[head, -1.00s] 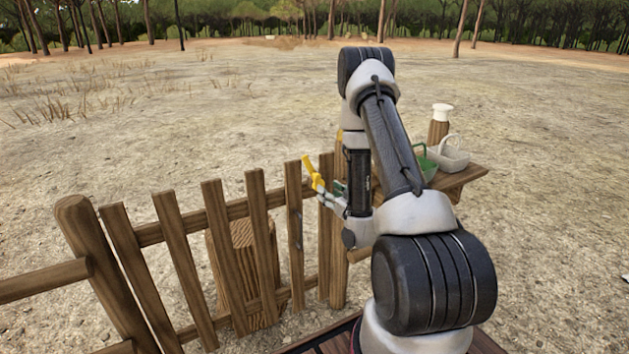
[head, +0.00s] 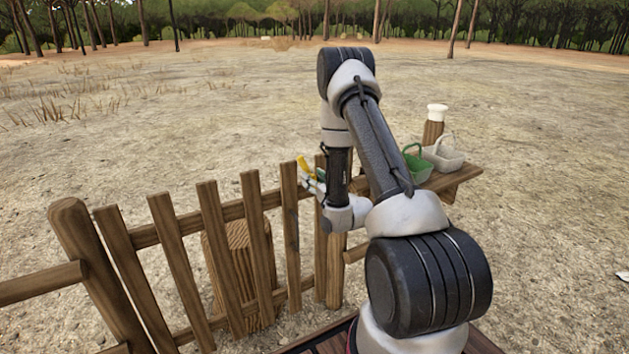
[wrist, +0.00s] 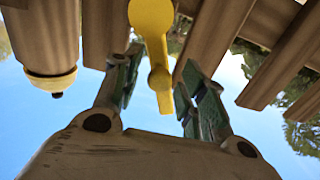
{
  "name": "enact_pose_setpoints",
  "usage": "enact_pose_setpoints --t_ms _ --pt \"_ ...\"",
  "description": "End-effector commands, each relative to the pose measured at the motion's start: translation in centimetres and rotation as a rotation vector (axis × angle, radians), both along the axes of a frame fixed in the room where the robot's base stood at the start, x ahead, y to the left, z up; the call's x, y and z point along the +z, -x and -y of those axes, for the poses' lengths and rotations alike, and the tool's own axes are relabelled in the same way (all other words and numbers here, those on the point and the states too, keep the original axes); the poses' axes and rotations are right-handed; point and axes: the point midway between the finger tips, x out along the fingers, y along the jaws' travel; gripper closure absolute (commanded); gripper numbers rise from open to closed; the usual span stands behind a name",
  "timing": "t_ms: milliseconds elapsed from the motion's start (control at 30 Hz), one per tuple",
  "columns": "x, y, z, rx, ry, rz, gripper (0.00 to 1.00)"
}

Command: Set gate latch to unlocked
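The yellow latch lever (head: 303,165) stands tilted, its top leaning left, at the top of the wooden gate (head: 249,205), near the gate's right end. In the wrist view the latch (wrist: 151,22) has a rounded wide end and a narrow stem. My gripper (head: 314,184) is at the latch, partly covering its lower part in the head view. In the wrist view my gripper (wrist: 158,84) is open. The stem reaches between its two green-padded fingers, closer to the right finger. I cannot tell whether they touch. The latch's mounting is hidden.
A wooden block (head: 237,262) stands behind the pickets. Open dry ground lies beyond.

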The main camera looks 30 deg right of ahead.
Motion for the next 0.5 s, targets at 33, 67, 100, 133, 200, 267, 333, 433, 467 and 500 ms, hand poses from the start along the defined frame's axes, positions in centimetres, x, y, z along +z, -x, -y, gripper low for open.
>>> enact_pose_setpoints --t_ms 33,67,100,133,200,267,333,433,467,500 --pt "0.0 0.01 0.0 0.0 0.0 0.0 0.72" --pt "0.0 0.01 0.0 0.0 0.0 0.0 0.78" --pt "0.0 0.01 0.0 0.0 0.0 0.0 0.85" --pt "-0.01 0.02 0.0 0.0 0.0 0.0 0.9" --pt "0.0 0.02 0.0 0.0 0.0 0.0 1.0" --pt "-0.01 0.02 0.0 0.0 0.0 0.0 1.0" --pt "-0.01 0.03 0.0 0.0 0.0 0.0 1.0" --pt "0.06 0.02 0.16 0.0 -0.024 -0.001 1.0" --pt "0.1 0.02 0.26 0.0 -0.041 -0.001 1.0" --pt "0.15 0.02 0.38 0.0 -0.064 -0.003 1.0"
